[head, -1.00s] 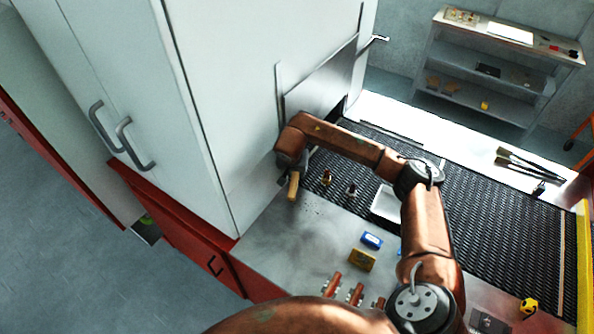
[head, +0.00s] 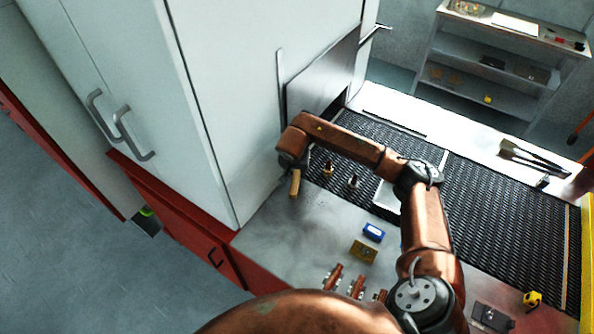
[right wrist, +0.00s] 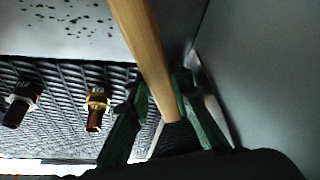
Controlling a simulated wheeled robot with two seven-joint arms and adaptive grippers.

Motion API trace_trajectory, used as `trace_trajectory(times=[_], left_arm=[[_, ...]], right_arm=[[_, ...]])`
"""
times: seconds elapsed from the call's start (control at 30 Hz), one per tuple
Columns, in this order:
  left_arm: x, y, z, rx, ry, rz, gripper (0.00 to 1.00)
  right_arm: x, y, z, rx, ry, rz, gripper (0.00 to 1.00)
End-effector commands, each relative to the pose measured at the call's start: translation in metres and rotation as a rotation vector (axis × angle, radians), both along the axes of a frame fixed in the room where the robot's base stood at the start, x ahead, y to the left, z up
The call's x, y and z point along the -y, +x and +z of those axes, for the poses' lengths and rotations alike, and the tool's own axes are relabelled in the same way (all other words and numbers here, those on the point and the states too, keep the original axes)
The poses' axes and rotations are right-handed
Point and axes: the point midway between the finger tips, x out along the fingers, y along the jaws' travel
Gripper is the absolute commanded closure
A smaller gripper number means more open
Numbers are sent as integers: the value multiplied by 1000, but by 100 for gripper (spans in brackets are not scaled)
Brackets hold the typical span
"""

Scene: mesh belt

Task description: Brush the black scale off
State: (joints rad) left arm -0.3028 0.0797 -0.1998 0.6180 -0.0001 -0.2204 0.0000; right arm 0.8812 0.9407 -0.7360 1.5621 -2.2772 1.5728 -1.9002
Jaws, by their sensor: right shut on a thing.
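My right gripper (head: 291,166) is shut on a wooden handle (head: 295,184), low beside the tall white cabinet and near the belt's left end. In the right wrist view, the gripper's dark fingers (right wrist: 160,88) are around the handle (right wrist: 141,40). I cannot make out the brush's bristles. Black flecks (right wrist: 72,22) are scattered on the grey metal surface (right wrist: 40,42) beside the handle. Two metal fittings stand on the black mesh belt: a brass-coloured one (right wrist: 96,105) and a darker one (right wrist: 22,100). My left gripper is not in view.
The white cabinet (head: 225,100) walls off the left. A white tray (head: 387,196) lies partly behind my arm. A blue box (head: 373,232), a yellow-brown box (head: 363,251) and copper-coloured fittings (head: 333,276) are on the metal top. Long tools (head: 530,157) lie on the far ledge.

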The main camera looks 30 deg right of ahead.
Motion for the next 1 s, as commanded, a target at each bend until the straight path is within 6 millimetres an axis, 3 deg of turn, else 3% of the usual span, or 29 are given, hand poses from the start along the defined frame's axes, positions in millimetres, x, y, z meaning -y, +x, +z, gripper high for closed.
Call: trace_trajectory(times=[1.0], left_arm=[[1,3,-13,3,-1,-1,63]], right_arm=[[0,0,-18,0,0,0,100]])
